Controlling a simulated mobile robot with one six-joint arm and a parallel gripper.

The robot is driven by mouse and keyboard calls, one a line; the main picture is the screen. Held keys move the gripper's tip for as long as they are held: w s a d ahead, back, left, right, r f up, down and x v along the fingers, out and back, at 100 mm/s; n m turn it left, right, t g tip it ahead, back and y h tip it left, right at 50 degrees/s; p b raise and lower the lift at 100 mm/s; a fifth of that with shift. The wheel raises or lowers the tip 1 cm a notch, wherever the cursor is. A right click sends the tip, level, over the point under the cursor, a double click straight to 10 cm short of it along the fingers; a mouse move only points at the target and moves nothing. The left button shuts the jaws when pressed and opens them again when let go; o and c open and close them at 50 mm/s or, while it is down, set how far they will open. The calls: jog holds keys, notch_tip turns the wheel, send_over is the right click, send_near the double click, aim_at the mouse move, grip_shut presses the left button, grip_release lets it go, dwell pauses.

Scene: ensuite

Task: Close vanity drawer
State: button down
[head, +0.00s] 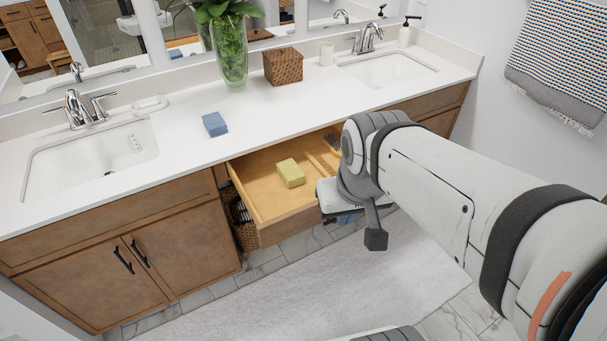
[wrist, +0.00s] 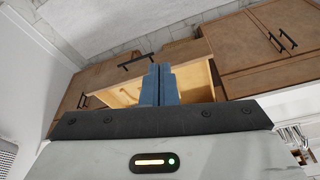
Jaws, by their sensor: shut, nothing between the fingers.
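The vanity drawer (head: 268,190) is pulled open under the middle of the white counter in the head view. Its light wood inside holds a yellow block (head: 290,173) and a comb-like item (head: 322,162). In the wrist view, which looks inverted, the drawer's pale inside (wrist: 196,82) and brown front with a dark handle (wrist: 135,62) show behind the fingers. My gripper (wrist: 158,84) has its blue fingers together and empty. In the head view my gripper (head: 346,219) is by the drawer front's right end, mostly hidden by my arm. I cannot tell whether it touches the front.
A woven basket (head: 242,217) sits in the open space beneath the drawer. Cabinet doors (head: 128,265) are shut at left. The counter (head: 180,160) bears a blue block (head: 215,124), a plant vase (head: 231,55) and a woven box (head: 283,67). A pale rug (head: 300,295) covers clear floor in front.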

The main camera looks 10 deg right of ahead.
jog(key=w+d+f+n+t+h, duration=0.25)
jog(key=w+d+f+n, duration=0.2)
jog(key=w+d, duration=0.5)
jog(key=n+g+y+p, duration=0.2)
jog(key=n+y, duration=0.7)
jog(key=n, duration=0.7)
send_near(297, 228)
notch_tip(297, 228, down, 4)
jog(key=a, duration=0.2)
jog(key=shift+w+a+t+p, duration=0.3)
jog(key=shift+w+a, duration=0.1)
jog(key=shift+w, duration=0.35)
